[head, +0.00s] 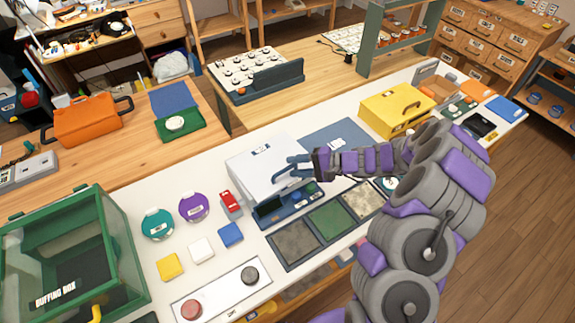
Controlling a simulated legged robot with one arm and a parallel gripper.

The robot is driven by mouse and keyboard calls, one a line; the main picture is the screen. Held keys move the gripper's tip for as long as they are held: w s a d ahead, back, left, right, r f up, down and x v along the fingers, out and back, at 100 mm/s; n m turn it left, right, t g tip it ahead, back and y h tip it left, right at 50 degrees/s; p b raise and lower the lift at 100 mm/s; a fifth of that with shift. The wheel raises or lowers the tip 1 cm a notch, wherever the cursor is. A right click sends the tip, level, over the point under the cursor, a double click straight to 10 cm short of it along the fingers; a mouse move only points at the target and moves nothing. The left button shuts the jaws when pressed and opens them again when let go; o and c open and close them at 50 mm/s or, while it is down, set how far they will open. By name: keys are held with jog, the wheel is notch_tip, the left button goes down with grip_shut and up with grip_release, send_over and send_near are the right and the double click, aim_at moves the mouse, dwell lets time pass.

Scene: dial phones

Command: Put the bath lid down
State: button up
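A white box-like body with a small label (252,165) stands mid-bench; it looks like the bath with its lid, but I cannot tell where the lid's edge runs or whether it is raised. A dark blue unit with small controls (273,211) sits directly in front of it. My gripper (283,170) has blue fingers and reaches in from the right, over the right part of the white body. The fingers look slightly apart, but whether they touch or hold the lid is unclear. My wrist hides part of the area behind.
A yellow case (385,105) stands behind my arm. Three textured panels (330,220) lie in front. A red item (230,200), purple disc (194,206) and teal disc (157,224) lie to the left. A green glass buffing box (100,215) stands far left.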

jog(key=p+v, duration=0.1)
jog(key=v, duration=0.7)
jog(key=shift+d, duration=0.3)
jog(key=s+a+r+n+g+h, duration=0.2)
jog(key=s+a+r+n+g, duration=0.15)
jog(key=s+r, duration=0.45)
jog(key=s+a+r+n+g+h, duration=0.25)
jog(key=s+a+r, duration=0.2)
jog(key=s, duration=0.45)
jog(key=s+d+r+t+h, duration=0.1)
jog(key=s+d+h, duration=0.4)
jog(key=s, duration=0.5)
jog(key=s+d+r+t+h, duration=0.1)
jog(key=s+d+h, duration=0.3)
jog(key=s+d, duration=0.4)
jog(key=s+r, duration=0.1)
jog(key=s, duration=0.2)
jog(key=shift+r+h, duration=0.25)
jog(key=shift+h, duration=0.1)
